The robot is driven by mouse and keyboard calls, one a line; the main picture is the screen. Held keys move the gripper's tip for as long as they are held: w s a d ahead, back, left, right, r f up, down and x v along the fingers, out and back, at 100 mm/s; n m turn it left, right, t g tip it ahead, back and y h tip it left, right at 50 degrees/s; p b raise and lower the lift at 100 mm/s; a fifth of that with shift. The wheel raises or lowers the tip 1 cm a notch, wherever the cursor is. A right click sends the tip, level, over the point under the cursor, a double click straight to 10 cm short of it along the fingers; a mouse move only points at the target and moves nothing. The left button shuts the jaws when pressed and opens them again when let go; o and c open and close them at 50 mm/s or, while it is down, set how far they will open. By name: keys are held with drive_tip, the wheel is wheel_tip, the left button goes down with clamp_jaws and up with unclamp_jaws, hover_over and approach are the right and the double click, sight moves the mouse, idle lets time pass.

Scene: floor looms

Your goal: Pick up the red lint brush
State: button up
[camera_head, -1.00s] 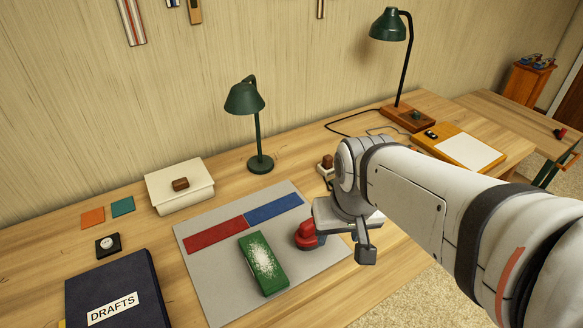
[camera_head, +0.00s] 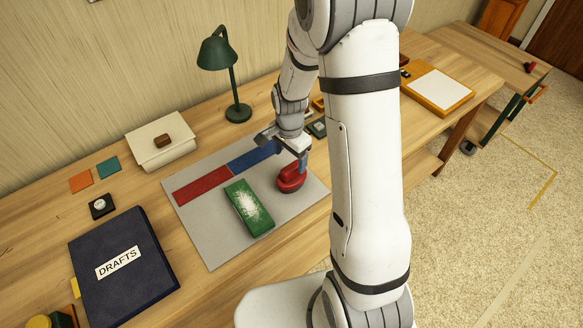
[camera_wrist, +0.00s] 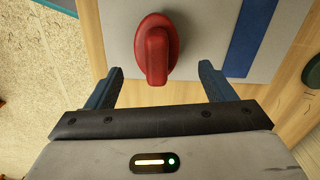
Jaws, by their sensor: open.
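The red lint brush (camera_head: 290,179) sits on the right part of the grey mat (camera_head: 215,255), right of a green block with a white speckled patch. In the wrist view the red lint brush (camera_wrist: 156,50) has a rounded base and a raised ridge-like handle. My gripper (camera_wrist: 160,78) is open and empty. Its two blue fingers stand apart to either side of the handle's near end in that view. In the head view my gripper (camera_head: 284,150) is by the brush, partly over it; whether a finger touches it I cannot tell.
The green block (camera_head: 249,208) lies on the mat close left of the brush. Red (camera_head: 202,185) and blue (camera_head: 252,157) strips run along the mat's back. A green lamp (camera_head: 238,112), white box (camera_head: 160,145) and dark DRAFTS binder (camera_head: 122,266) stand around it.

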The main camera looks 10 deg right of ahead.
sight(289, 165)
drive_tip(key=shift+w+f+m, duration=0.15)
drive_tip(key=shift+f+m, duration=0.05)
drive_tip(key=shift+f, duration=0.45)
drive_tip(key=shift+w+f+m, duration=0.15)
drive_tip(key=shift+f+m, duration=0.05)
drive_tip(key=shift+f, duration=0.4)
wheel_tip(289, 165, down, 2)
drive_tip(key=shift+f+p, duration=0.15)
drive_tip(key=shift+p, duration=0.2)
drive_tip(key=f, duration=0.2)
drive_tip(key=f+p, duration=0.1)
drive_tip(key=f, duration=0.1)
drive_tip(key=shift+s+d, duration=0.3)
drive_tip(key=shift+f, duration=0.55)
drive_tip(key=c, duration=1.4)
